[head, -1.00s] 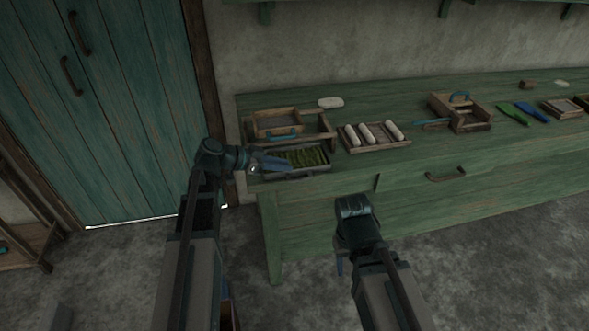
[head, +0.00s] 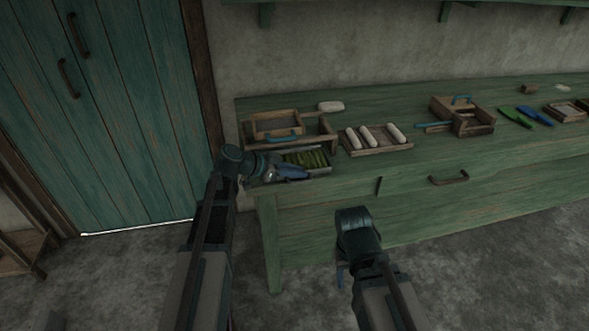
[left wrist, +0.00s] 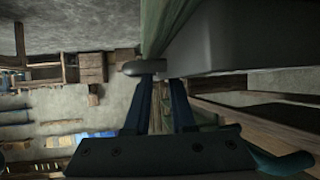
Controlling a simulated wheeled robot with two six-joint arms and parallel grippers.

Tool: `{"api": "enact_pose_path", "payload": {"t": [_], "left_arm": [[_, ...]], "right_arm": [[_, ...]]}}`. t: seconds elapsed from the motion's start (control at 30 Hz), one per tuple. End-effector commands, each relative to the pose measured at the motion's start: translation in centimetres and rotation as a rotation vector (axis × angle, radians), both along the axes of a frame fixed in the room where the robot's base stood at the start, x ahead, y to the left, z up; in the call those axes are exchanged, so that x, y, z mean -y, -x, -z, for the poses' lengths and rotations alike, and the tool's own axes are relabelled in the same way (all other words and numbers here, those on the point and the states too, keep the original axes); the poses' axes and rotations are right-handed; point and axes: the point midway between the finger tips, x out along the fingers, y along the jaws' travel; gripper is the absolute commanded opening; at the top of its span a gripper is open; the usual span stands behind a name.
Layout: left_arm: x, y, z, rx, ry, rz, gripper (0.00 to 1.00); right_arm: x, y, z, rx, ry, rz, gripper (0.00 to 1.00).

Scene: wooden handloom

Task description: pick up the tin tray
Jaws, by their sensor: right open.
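The tin tray (head: 322,172) is a grey, shallow tray holding green bundles, at the left front of the green bench. My left gripper (head: 292,173) is at its front left side and hides part of it. In the left wrist view the dark grey tray wall (left wrist: 225,40) fills the top right, and a rounded grey lug (left wrist: 145,68) lies at the fingertips. The left fingers (left wrist: 160,82) stand apart, and no firm hold on the lug shows. My right gripper (head: 341,274) is open, low in front of the bench, mostly hidden behind its wrist.
A wooden box with a teal handle (head: 283,137) stands right behind the tray. A wooden tray of white rolls (head: 379,148) is to the right. A wooden box (head: 474,128) and green and blue tools (head: 533,116) lie farther right.

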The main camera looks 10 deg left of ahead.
Motion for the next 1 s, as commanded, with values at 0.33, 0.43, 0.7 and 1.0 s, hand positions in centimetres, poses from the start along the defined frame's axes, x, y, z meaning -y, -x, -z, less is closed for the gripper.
{"api": "enact_pose_path", "payload": {"t": [0.33, 0.43, 0.7, 1.0], "left_arm": [[-0.03, 0.04, -0.04, 0.0, 0.0, 0.0, 0.0], [-0.03, 0.04, -0.04, 0.0, 0.0, 0.0, 0.0], [-0.03, 0.04, -0.04, 0.0, 0.0, 0.0, 0.0], [-0.04, 0.04, -0.03, 0.0, 0.0, 0.0, 0.0]], "right_arm": [[0.0, 0.0, -0.03, 0.0, 0.0, 0.0, 0.5], [0.0, 0.0, -0.03, 0.0, 0.0, 0.0, 0.5], [0.0, 0.0, -0.03, 0.0, 0.0, 0.0, 0.5], [0.0, 0.0, -0.03, 0.0, 0.0, 0.0, 0.5]]}}
